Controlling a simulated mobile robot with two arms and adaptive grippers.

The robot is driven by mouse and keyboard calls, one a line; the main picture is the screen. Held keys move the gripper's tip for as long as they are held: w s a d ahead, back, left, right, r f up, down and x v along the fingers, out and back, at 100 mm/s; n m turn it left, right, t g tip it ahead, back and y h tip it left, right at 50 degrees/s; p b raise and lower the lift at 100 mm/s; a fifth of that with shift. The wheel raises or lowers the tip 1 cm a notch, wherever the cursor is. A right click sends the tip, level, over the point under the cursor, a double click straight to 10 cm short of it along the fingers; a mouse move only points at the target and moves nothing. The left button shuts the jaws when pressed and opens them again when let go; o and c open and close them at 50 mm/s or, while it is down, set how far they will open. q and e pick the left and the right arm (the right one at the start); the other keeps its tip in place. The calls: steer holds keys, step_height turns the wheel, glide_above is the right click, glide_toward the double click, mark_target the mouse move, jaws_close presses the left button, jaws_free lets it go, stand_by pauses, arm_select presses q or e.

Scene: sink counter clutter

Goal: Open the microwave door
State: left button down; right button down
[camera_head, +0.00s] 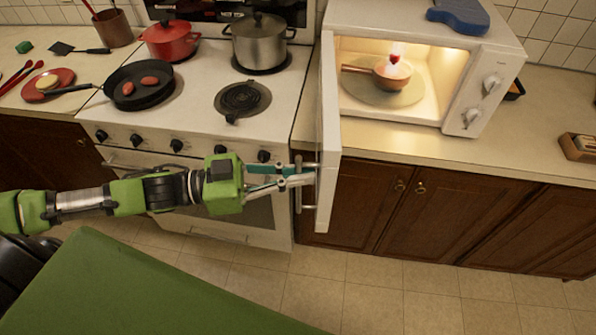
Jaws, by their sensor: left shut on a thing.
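The white microwave (510,55) stands on the counter to the right of the stove. Its door (328,130) is swung wide open toward me, seen almost edge-on. The lit inside shows a small copper-coloured pan (385,73) with something red in it, on a round turntable (412,94). My left gripper (308,176) comes in from the left, in front of the stove, and is shut on the door handle (299,190) on the door's left side. The fingertips are partly hidden at the handle. My right gripper is not in view.
The stove (200,110) holds a black frying pan (138,88), a red pot (170,42) and a steel pot (259,42). A blue mitt-like item (458,16) lies on the microwave. Counter (400,148) in front of the microwave is clear. Wooden cabinets (420,215) stand below.

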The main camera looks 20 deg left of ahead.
arm_select(q)
steer(key=c, duration=2.2)
jaws_free()
steer(key=shift+f, duration=0.1)
steer(key=shift+v, duration=6.05)
